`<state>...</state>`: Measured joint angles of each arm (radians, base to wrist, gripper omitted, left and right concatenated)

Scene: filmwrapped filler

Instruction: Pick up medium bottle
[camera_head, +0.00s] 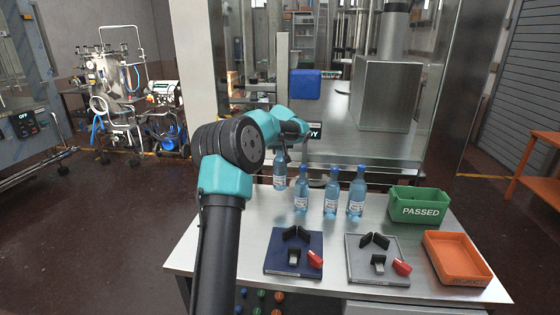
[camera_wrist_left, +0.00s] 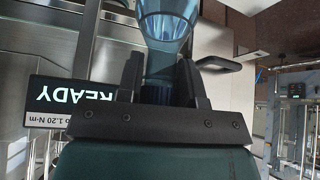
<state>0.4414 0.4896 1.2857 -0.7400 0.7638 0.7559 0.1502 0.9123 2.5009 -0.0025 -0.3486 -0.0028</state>
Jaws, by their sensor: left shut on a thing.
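My left gripper (camera_head: 285,146) reaches over the back left of the steel table and is shut on a blue bottle (camera_head: 280,176), around its upper part. In the left wrist view the bottle (camera_wrist_left: 166,22) sits between the two black fingers (camera_wrist_left: 160,82). The bottle hangs roughly upright in the head view; its base appears higher than those of the others, and I cannot tell its exact gap to the table. Three similar labelled blue bottles stand in a row to its right: one (camera_head: 301,194), one (camera_head: 331,197) and one (camera_head: 356,195). My right gripper is not in view.
The steel table (camera_head: 225,262) holds a blue fixture (camera_head: 276,266) and a grey fixture (camera_head: 362,268), each with black blocks and a red handle. A green PASSED bin (camera_head: 418,211) and an orange bin (camera_head: 463,274) stand at the right. A machine with a READY display (camera_wrist_left: 75,95) stands behind.

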